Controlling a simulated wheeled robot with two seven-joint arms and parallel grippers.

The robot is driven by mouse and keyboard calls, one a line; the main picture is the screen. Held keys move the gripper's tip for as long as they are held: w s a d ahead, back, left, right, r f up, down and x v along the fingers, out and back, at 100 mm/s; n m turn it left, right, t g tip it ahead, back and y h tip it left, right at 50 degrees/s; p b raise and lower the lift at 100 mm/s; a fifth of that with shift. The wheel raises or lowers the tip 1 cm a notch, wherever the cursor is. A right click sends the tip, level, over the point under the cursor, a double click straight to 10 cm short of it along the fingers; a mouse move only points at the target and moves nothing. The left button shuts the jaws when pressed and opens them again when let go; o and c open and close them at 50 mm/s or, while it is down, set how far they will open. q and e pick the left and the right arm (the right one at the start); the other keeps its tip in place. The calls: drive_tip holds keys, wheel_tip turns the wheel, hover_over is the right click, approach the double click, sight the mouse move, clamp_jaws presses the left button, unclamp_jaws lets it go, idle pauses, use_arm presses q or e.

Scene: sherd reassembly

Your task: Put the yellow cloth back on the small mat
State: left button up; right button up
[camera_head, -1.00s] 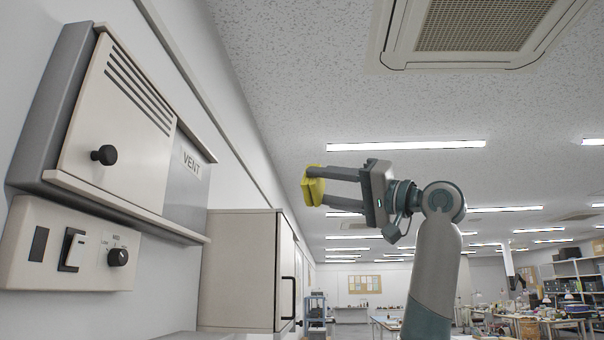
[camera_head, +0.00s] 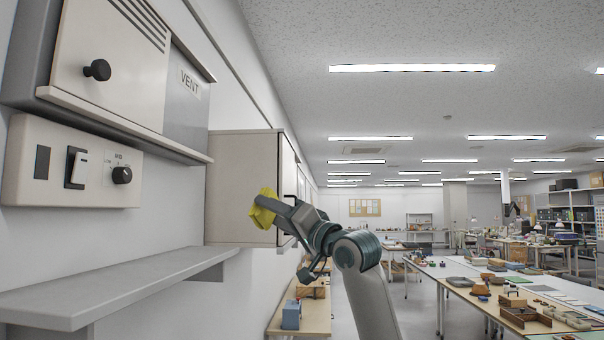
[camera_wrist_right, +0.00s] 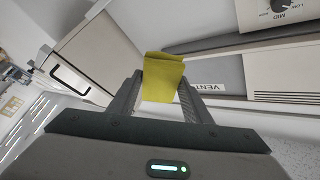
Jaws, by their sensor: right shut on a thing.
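The yellow cloth (camera_head: 263,208) is in the jaws of my right gripper (camera_head: 268,206), held in the air in front of the beige wall cabinet. In the right wrist view the folded cloth (camera_wrist_right: 162,78) sits between the two dark fingers of the gripper (camera_wrist_right: 160,95), which are shut on it. I cannot make out the small mat in these views. My left gripper is out of view.
A grey wall shelf (camera_head: 120,288) is at the lower left, its visible top bare. Above it are a switch panel (camera_head: 70,165) and a VENT box (camera_head: 110,62). The beige cabinet (camera_head: 240,180) juts from the wall. A long table (camera_head: 455,290) with several objects stands at the right.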

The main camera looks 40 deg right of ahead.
drive_tip(key=w+a+f+n+y, duration=0.1)
drive_tip(key=a+f, duration=0.3)
drive_tip(key=f, duration=0.7)
drive_tip(key=a+f+n+y, duration=0.15)
drive_tip(key=a+f, duration=0.35)
drive_tip(key=f, duration=0.7)
drive_tip(key=w+a+f+y, duration=0.15)
drive_tip(key=a+f, duration=0.25)
drive_tip(key=f, duration=0.7)
drive_tip(key=s+a+f+g+y, duration=0.1)
drive_tip(key=s+a+f, duration=0.3)
drive_tip(key=s+f, duration=0.35)
drive_tip(key=s+a+f+n+y, duration=0.1)
drive_tip(key=s+a+f, duration=0.3)
drive_tip(key=s+f, duration=0.35)
drive_tip(key=s+a+f+g+y, duration=0.1)
drive_tip(key=s+a+f, duration=0.3)
drive_tip(key=s+f, duration=0.35)
drive_tip(key=s+a+f+m+t+h+b, duration=0.1)
drive_tip(key=a+f+m+t+h+b, duration=0.1)
drive_tip(key=a+m+h, duration=0.2)
drive_tip(key=shift+a+f+h, duration=0.4)
drive_tip(key=shift+a+h, duration=0.8)
drive_tip(key=shift+h, duration=0.7)
drive_tip(key=shift+d, duration=0.1)
